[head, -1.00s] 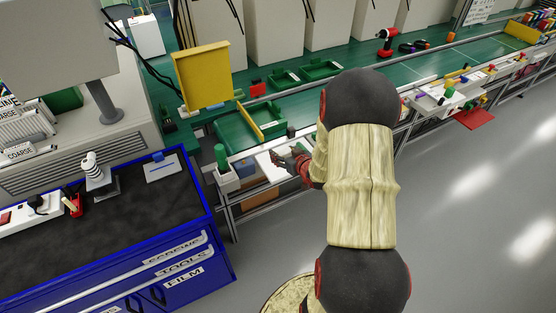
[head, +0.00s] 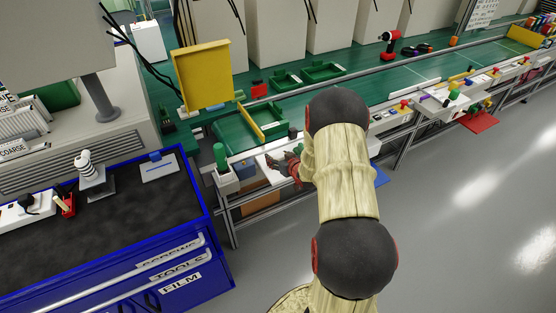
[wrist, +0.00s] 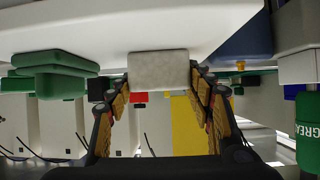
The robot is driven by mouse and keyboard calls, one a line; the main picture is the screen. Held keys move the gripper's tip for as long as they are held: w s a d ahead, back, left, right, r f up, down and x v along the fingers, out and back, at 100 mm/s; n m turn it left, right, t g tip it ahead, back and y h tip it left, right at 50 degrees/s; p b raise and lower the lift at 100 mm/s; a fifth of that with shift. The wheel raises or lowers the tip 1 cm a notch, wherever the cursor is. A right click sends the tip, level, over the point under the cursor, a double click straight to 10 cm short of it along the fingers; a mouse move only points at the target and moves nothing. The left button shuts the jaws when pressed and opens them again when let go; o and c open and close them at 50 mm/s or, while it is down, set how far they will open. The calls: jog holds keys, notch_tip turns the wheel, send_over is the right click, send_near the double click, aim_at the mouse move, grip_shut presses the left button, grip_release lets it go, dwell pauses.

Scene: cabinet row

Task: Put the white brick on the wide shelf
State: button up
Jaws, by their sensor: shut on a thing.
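The white brick (wrist: 159,70) is gripped between the fingertips of my gripper (wrist: 158,82) in the wrist view, which looks upside down. A broad white surface (wrist: 70,28) fills the top of that view, right by the brick; I cannot tell whether they touch. In the head view, my gripper (head: 284,162) is over a white shelf (head: 273,177) at the front edge of the green bench. I cannot tell for certain whether this white shelf is the wide shelf.
A yellow panel (head: 203,77) and green trays (head: 324,71) are on the bench behind. A blue cabinet (head: 165,262) stands at lower left. Grey floor (head: 460,220) is open at right.

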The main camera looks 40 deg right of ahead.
jog(key=shift+r, duration=0.15)
jog(key=o, duration=0.5)
jog(key=shift+f, duration=0.2)
jog(key=o, duration=0.5)
jog(key=shift+c, duration=0.2)
jog(key=shift+r, duration=0.2)
